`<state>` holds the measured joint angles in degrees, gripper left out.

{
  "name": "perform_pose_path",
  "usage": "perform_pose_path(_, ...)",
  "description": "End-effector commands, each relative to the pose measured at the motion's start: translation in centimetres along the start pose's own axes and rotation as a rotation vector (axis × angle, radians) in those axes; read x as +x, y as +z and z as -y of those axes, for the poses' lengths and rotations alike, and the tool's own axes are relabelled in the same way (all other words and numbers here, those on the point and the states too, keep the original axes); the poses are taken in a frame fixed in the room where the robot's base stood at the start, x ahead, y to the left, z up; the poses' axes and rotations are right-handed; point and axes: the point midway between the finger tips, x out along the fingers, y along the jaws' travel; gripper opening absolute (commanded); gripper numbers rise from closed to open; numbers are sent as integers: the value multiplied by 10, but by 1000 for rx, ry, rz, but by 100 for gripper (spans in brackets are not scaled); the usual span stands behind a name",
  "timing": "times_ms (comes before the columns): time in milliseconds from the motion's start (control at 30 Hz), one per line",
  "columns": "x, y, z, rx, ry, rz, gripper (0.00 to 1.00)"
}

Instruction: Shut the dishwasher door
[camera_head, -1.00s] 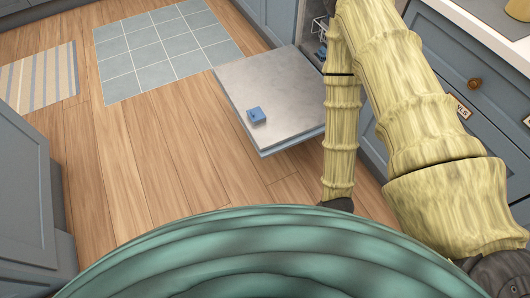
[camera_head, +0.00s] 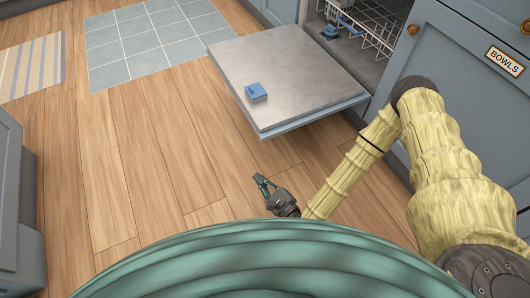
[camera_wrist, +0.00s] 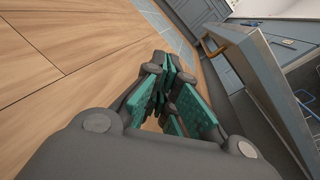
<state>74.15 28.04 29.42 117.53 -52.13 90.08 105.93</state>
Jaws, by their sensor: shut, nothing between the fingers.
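The dishwasher door (camera_head: 290,70) hangs open, lowered nearly flat, with its grey inner face up and a small blue block (camera_head: 256,92) on it. The open dishwasher cavity (camera_head: 372,62) is at the top right. In the wrist view the door (camera_wrist: 262,75) shows tilted at the right, with a brass-coloured handle (camera_wrist: 223,38) along its edge. My gripper (camera_head: 262,181) is low, in front of the door's near edge and apart from it. Its green fingers are shut and empty; they also show in the wrist view (camera_wrist: 167,78).
A white wire rack (camera_head: 368,25) and a blue item (camera_head: 330,32) are inside the dishwasher. A blue cabinet with a BOWLS label (camera_head: 505,61) stands to its right. Another cabinet (camera_head: 12,200) is at the left. The wooden floor (camera_head: 150,150) between is clear.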

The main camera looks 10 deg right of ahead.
Motion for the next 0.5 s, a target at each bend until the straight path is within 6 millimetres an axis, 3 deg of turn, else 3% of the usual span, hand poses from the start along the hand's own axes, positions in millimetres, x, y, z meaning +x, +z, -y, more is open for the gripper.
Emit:
perform_pose_path(33, 3, -19, 4, 83, -58, 38, 0)
perform_pose_path(200, 4, -37, 31, 325, -195, 181, 0)
perform_pose_path(500, 1, -46, 52, 484, -265, 298, 0)
